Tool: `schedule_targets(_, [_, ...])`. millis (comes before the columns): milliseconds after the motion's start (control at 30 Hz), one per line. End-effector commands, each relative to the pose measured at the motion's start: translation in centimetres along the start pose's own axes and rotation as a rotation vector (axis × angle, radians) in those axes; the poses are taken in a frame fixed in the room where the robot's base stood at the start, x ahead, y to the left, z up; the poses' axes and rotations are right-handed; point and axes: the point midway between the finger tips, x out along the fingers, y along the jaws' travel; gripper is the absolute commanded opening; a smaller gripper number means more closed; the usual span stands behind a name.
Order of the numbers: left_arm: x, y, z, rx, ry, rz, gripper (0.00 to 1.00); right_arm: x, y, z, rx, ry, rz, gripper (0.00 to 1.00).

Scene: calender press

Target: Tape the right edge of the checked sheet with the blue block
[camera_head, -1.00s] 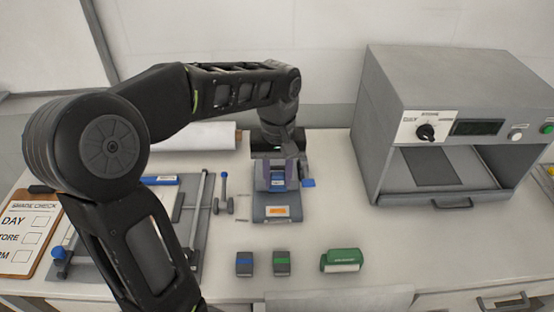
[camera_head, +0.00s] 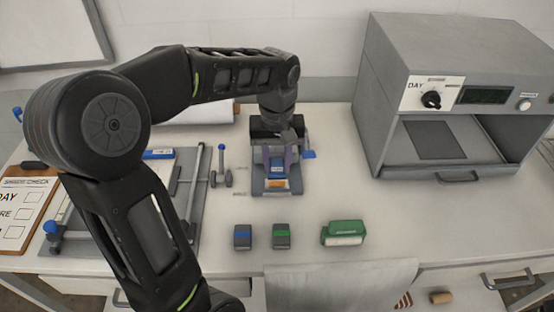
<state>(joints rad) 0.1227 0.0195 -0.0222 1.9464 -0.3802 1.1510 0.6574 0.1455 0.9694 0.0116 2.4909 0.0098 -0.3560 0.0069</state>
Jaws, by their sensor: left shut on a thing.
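My left gripper (camera_head: 277,158) reaches down over a small grey device with an orange label (camera_head: 258,187). Its purple-grey fingers are shut on a blue piece (camera_head: 277,167) above the device; whether this piece is loose or part of the device I cannot tell. A dark block with a blue band (camera_head: 243,237) stands on the table in front of the device, apart from the gripper. I cannot make out a checked sheet with certainty. My right gripper is not in view.
A grey machine with an open front (camera_head: 450,85) stands at right. A board with rails (camera_head: 186,215) and a clipboard (camera_head: 22,215) lie at left.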

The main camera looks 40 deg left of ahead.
Motion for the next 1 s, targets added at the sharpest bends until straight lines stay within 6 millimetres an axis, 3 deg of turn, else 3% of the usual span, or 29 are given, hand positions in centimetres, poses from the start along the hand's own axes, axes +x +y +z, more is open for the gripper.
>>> schedule_targets(200, [1.66,-0.01,-0.01,0.000,0.000,0.000,0.00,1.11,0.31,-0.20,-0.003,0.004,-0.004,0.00])
schedule_targets(1000, [1.71,0.02,0.11,0.000,0.001,0.000,0.00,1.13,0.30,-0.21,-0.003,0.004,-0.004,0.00])
